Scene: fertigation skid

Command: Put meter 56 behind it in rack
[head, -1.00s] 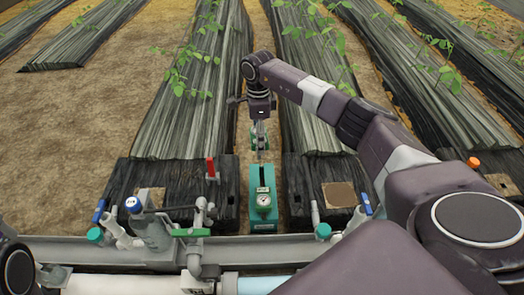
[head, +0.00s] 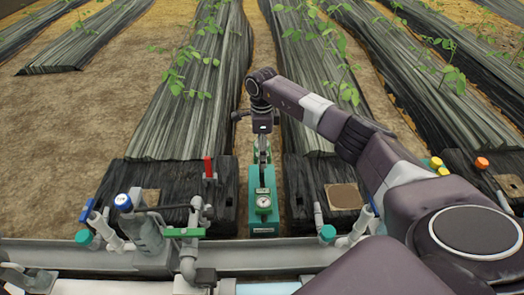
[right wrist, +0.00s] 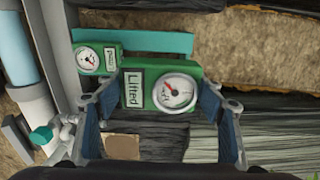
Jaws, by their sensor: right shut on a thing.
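In the head view the held meter is mostly hidden. A second green meter (head: 263,203) with a white dial stands at the rack's front; the wrist view shows it too (right wrist: 97,57), its label unreadable. The bare teal strip of the rack (right wrist: 160,41) runs beside the held meter. I cannot tell whether they touch. My left gripper is out of view.
A grey rail (head: 270,255) and pipes run along the front. Black covered beds with plants (head: 195,90) lie on both sides.

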